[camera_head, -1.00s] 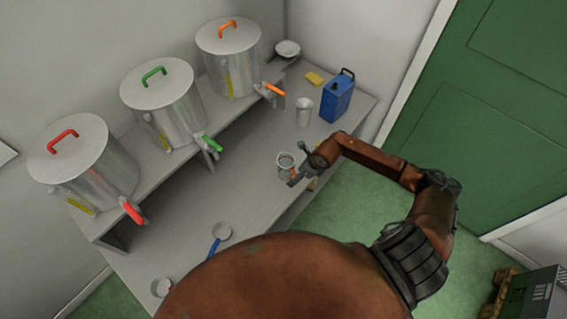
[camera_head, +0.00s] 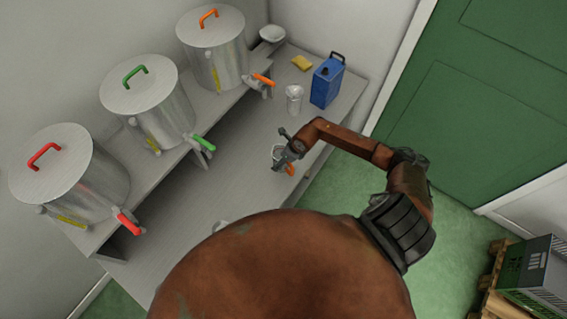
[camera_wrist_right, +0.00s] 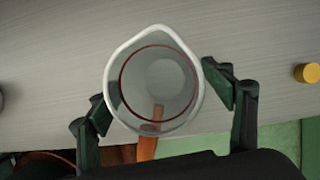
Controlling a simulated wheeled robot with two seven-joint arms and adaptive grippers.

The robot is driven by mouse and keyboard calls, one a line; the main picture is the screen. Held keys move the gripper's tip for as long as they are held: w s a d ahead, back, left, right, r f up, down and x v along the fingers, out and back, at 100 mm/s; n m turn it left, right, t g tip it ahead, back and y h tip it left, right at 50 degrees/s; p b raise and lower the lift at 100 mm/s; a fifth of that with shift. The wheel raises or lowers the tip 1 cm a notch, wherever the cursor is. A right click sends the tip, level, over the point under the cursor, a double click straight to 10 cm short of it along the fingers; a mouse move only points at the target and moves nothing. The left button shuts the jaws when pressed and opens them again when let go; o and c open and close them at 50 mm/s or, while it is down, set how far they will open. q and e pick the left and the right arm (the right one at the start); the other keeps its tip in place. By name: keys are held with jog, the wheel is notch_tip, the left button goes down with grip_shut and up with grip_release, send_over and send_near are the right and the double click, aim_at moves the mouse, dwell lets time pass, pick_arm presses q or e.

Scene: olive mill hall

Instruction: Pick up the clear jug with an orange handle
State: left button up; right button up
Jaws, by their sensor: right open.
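The clear jug (camera_head: 276,152) stands on the bench, partly covered by my right gripper in the head view. Its orange handle (camera_head: 290,169) shows just below the gripper. In the right wrist view I look down into the open mouth of the jug (camera_wrist_right: 187,95), with the orange handle (camera_wrist_right: 147,147) towards the bottom of the picture. My right gripper (camera_head: 285,153) is open, with one finger on each side of the jug. I cannot tell whether either finger touches it. My left gripper is not in view.
Three steel drums with red (camera_head: 44,155), green (camera_head: 135,75) and orange (camera_head: 208,18) handles stand on a raised shelf. A yellow round thing (camera_wrist_right: 307,73) lies right.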

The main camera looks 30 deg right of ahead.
jog(key=shift+w+a+f, duration=0.15)
jog(key=shift+w+f, duration=0.05)
jog(key=shift+f, duration=0.3)
jog(key=c, duration=0.6)
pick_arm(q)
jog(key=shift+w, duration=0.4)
pick_arm(e)
jog(key=c, duration=0.7)
jog(key=shift+r, duration=0.3)
notch_tip(320, 180, up, 2)
jog(key=shift+w+r, duration=0.1)
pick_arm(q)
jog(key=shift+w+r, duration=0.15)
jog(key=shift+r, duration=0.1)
pick_arm(e)
jog(key=s+d+r, duration=0.7)
jog(key=s+r, duration=0.3)
jog(key=s, duration=0.2)
jog(key=shift+d, duration=0.15)
